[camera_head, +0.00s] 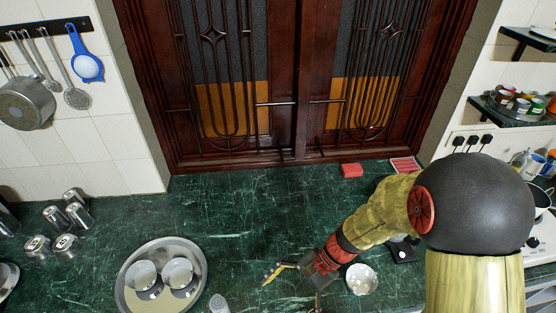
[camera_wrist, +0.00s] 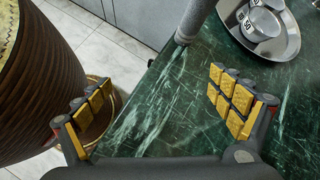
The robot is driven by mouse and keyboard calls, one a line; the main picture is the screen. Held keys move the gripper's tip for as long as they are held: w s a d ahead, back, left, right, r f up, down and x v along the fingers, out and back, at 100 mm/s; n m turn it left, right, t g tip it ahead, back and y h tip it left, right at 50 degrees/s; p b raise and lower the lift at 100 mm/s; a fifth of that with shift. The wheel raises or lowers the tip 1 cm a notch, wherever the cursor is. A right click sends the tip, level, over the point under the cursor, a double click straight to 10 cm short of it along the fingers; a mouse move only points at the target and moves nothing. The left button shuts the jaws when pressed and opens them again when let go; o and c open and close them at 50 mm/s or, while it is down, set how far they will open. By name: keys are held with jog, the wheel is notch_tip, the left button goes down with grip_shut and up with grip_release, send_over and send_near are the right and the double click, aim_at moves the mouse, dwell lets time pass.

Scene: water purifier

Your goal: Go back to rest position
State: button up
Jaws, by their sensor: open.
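My gripper (camera_head: 290,288) is at the front middle of the green marble counter (camera_head: 160,215), seen from above in the head view. In the wrist view my gripper (camera_wrist: 160,95) has its two yellow-padded fingers spread wide apart, with nothing between them. Below the fingers show the counter's edge and the tiled floor. The arm is bent out over the counter, so my gripper is not tucked in. One finger is partly cut off by the bottom of the head view.
A grey cylinder (camera_wrist: 192,20) stands near the counter edge. A red block (camera_head: 351,170) lies at the back.

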jog(key=s+d+r+n+t+h, duration=0.1)
jog(key=d+r+n+t+h, duration=0.1)
jog(key=d+r, duration=0.4)
jog(key=s+d+r+n+t+h, duration=0.1)
jog(key=d+r+n+t+h, duration=0.2)
jog(key=r, duration=0.8)
jog(key=s+d+r+n+t+h, duration=0.1)
jog(key=d+r+n+t+h, duration=0.2)
jog(key=d+r, duration=0.5)
jog(key=shift+d+r+n+t, duration=0.35)
jog(key=shift+r+n+t, duration=0.35)
jog(key=shift+r+t, duration=0.15)
